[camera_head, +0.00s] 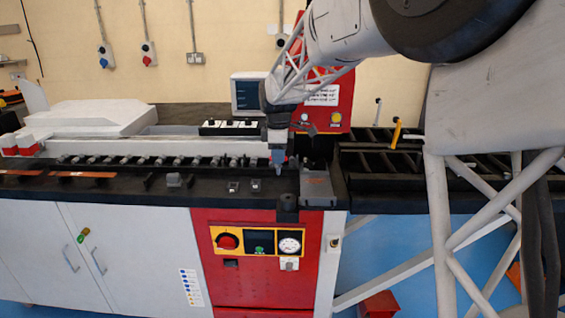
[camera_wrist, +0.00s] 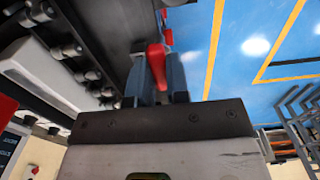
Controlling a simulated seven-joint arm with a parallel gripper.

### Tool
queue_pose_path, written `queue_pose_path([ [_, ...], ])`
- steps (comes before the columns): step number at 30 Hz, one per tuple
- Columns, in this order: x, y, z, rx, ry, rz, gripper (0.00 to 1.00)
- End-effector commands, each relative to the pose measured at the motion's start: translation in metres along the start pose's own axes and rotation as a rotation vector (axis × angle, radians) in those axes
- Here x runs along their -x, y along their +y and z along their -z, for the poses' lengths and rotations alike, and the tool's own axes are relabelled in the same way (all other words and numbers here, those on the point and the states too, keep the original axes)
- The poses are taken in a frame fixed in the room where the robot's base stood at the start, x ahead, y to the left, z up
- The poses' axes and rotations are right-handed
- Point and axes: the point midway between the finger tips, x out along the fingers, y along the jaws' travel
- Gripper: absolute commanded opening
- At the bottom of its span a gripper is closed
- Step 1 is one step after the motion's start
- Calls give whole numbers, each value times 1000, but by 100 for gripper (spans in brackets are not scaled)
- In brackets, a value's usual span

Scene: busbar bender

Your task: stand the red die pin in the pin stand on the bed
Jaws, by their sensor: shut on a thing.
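My gripper (camera_head: 278,168) points down just above the bed (camera_head: 130,190) of the machine, right of the row of rollers. In the wrist view its two blue-grey fingers (camera_wrist: 157,85) are shut on the red die pin (camera_wrist: 156,62), whose rounded red end shows between them. In the head view the pin is mostly hidden by the gripper. I cannot tell for sure which fitting is the pin stand.
A grey block (camera_head: 317,188) is close to the right of my gripper. A smaller grey block (camera_head: 173,180) and two small dark pieces (camera_head: 232,187) sit on the bed to the left. A long white rail (camera_head: 150,148) and rollers run behind. A red machine head (camera_head: 325,100) stands behind.

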Motion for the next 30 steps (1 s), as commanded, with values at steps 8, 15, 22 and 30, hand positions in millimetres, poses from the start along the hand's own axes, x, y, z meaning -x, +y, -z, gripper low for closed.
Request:
queue_pose_path([
  [8, 3, 37, 49, 2, 0, 0, 0],
  [15, 4, 56, 76, 1, 0, 0, 0],
  [22, 4, 60, 82, 0, 0, 0, 0],
  [30, 4, 60, 82, 0, 0, 0, 0],
])
